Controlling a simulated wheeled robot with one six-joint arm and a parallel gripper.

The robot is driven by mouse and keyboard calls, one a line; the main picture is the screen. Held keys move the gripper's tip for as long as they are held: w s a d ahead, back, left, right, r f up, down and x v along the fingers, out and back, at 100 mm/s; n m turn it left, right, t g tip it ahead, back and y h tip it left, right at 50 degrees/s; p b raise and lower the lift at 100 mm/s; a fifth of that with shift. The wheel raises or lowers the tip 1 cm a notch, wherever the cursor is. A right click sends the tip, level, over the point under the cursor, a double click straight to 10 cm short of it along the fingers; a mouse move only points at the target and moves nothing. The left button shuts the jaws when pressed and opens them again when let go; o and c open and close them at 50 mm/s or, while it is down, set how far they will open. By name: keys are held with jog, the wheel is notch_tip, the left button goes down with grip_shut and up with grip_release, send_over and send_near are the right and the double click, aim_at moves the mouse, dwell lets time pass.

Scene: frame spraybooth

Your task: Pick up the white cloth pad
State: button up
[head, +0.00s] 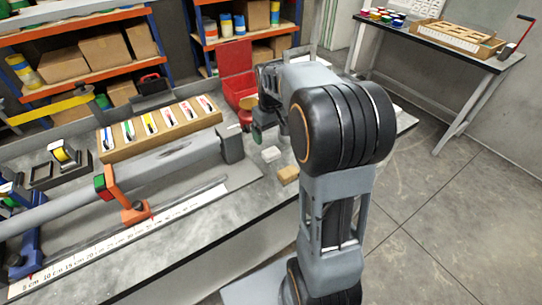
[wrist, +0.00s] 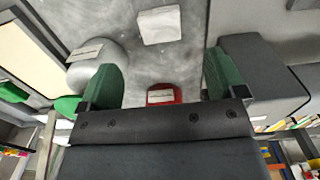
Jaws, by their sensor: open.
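The white cloth pad (head: 271,154) lies flat on the grey bench top, just right of my gripper in the head view. In the wrist view the pad (wrist: 160,25) is a small pale square near the top, beyond the fingertips and apart from them. My gripper (wrist: 162,66) is open, its two green-padded fingers spread with nothing held between them. In the head view my gripper (head: 258,134) is partly hidden by my arm, and only a green finger shows clearly.
A tan block (head: 288,175) lies near the pad. A labelled grey rounded object (wrist: 97,60) and a red labelled object (wrist: 163,93) appear around the fingers.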

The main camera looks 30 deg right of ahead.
aim_at(271, 151)
jog(key=shift+f, duration=4.35)
jog(key=shift+c, duration=0.4)
jog(key=c, duration=0.9)
